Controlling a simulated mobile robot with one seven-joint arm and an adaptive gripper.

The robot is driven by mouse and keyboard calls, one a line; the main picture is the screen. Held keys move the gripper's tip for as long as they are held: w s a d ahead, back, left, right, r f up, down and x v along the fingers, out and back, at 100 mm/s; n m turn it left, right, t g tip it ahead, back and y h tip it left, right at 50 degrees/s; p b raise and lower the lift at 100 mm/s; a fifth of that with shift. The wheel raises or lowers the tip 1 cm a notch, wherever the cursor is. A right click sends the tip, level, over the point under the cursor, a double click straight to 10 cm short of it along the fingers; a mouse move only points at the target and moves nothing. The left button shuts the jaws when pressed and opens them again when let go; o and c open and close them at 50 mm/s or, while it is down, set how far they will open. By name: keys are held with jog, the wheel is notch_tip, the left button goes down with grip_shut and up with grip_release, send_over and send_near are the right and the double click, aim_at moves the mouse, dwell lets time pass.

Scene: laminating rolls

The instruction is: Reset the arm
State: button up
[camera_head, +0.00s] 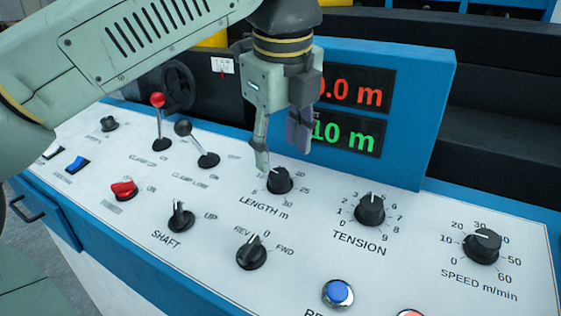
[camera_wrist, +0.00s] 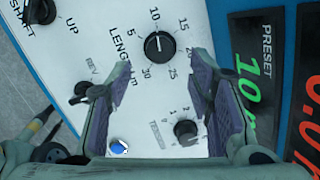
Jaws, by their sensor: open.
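My gripper (camera_head: 281,158) is open and empty, pointing down at the control panel (camera_head: 130,209). In the head view its fingertips appear at the black LENGTH knob (camera_head: 280,181), overlapping its upper edge. In the wrist view the two fingers (camera_wrist: 165,85) stand wide apart, and the LENGTH knob (camera_wrist: 159,45) shows whole past their tips, with nothing gripped. Its white mark points near 10. The gap between fingertips and knob is hard to judge. My arm comes in from the upper left.
The display (camera_head: 425,110) behind my gripper reads a partly hidden red value and green 10 m. Nearby are the TENSION knob (camera_head: 370,209), REV/FWD knob (camera_head: 251,252), SHAFT knob (camera_head: 181,218), SPEED knob (camera_head: 482,246), two clamp levers (camera_head: 160,128) and a blue button (camera_head: 338,293).

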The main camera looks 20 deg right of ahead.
jog(key=shift+v, duration=0.9)
